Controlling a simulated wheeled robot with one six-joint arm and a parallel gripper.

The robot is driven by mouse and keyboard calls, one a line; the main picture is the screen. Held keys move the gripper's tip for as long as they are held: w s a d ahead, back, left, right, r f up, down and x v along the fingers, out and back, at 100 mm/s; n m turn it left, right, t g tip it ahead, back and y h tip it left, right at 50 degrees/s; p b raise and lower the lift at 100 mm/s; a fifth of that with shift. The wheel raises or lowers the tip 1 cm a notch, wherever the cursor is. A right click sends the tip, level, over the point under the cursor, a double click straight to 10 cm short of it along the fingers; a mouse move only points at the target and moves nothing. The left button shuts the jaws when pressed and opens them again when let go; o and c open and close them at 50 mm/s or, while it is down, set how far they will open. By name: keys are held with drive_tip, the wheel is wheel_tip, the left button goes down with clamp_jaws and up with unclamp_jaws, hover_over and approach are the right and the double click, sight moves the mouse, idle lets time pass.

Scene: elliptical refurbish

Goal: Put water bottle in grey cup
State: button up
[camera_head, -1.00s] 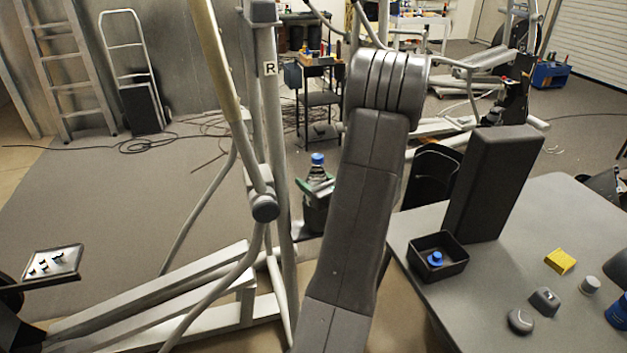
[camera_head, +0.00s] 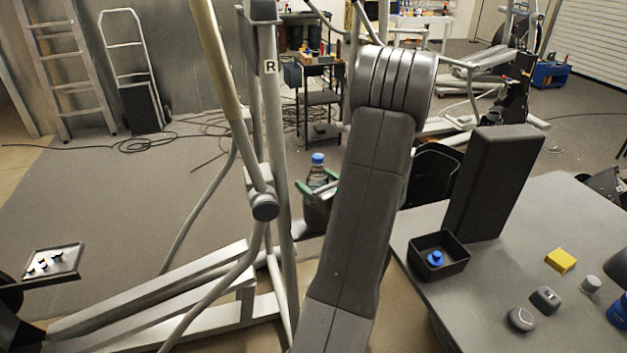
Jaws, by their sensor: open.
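A clear water bottle (camera_head: 318,174) with a blue cap stands upright beyond my arm, just right of the elliptical's upright post. My gripper (camera_head: 319,187) is partly hidden by my arm; its green-tipped fingers appear spread, one on each side of the bottle in the picture. I cannot tell whether they touch it. The bottle's lower part is hidden behind a dark grey shape, which may be part of my gripper or a holder. I cannot make out a grey cup for certain.
The elliptical's frame (camera_head: 265,130) rises left of the bottle. At right, a grey table (camera_head: 490,285) holds a black square tray (camera_head: 458,266) with a blue part, a tall dark block (camera_head: 492,185), a yellow block (camera_head: 560,260) and small grey pieces. Open floor lies at left.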

drive_tip(key=b+v, duration=0.1)
drive_tip(key=v, duration=0.9)
drive_tip(key=shift+s, duration=0.2)
drive_tip(key=shift+d, duration=0.1)
drive_tip(key=x, duration=0.8)
drive_tip(key=p+x, duration=0.1)
drive_tip(key=x, duration=0.3)
drive_tip(key=shift+w+f, duration=0.15)
drive_tip(key=shift+f, duration=0.25)
drive_tip(key=shift+r+p, duration=0.35)
drive_tip(key=shift+r, duration=0.7)
